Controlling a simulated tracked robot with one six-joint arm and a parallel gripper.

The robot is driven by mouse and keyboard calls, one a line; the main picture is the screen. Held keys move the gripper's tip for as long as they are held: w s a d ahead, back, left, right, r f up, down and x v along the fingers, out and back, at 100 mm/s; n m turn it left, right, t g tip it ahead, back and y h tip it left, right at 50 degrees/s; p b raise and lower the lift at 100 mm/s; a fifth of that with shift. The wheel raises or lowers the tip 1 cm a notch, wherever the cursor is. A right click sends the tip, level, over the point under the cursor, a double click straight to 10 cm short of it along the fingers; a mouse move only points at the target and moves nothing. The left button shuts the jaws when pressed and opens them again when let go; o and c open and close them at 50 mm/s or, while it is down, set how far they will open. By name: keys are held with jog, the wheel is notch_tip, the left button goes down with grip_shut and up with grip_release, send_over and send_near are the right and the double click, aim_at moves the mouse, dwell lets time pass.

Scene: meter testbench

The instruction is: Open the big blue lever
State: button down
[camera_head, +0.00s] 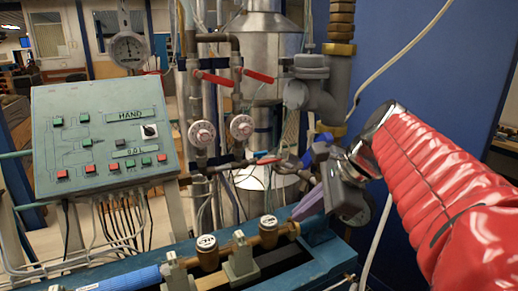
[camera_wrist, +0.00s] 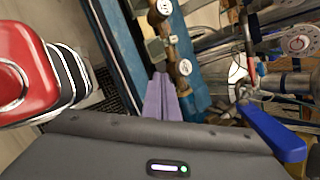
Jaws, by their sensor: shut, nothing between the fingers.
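The big blue lever (camera_wrist: 272,132) shows at the right of the wrist view, sticking out from the pipework toward the camera. In the head view a small part of the blue lever (camera_head: 317,147) shows beside my wrist, and the rest is hard to make out. My gripper (camera_head: 308,203) has purple fingers and hangs above the teal bench frame, below and left of the lever. In the wrist view my gripper (camera_wrist: 161,99) has its fingers together with nothing between them. It is apart from the lever, which lies to its right.
A control panel (camera_head: 105,138) stands at the left. Two red-handled valves (camera_head: 215,79) and round dials (camera_head: 203,133) sit on the pipes behind. A brass pipe (camera_head: 238,244) runs along the bench frame below my gripper. A white cable (camera_head: 400,55) hangs at the right.

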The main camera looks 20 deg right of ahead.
jog(key=s+d+r+m+t+h, duration=0.2)
jog(key=s+d+r+m+t, duration=0.1)
jog(key=d+r+m, duration=0.9)
jog(key=shift+s+d+m+t, duration=0.15)
jog(key=shift+d+m+t, duration=0.25)
jog(key=shift+d+t, duration=0.25)
jog(key=shift+f, duration=0.1)
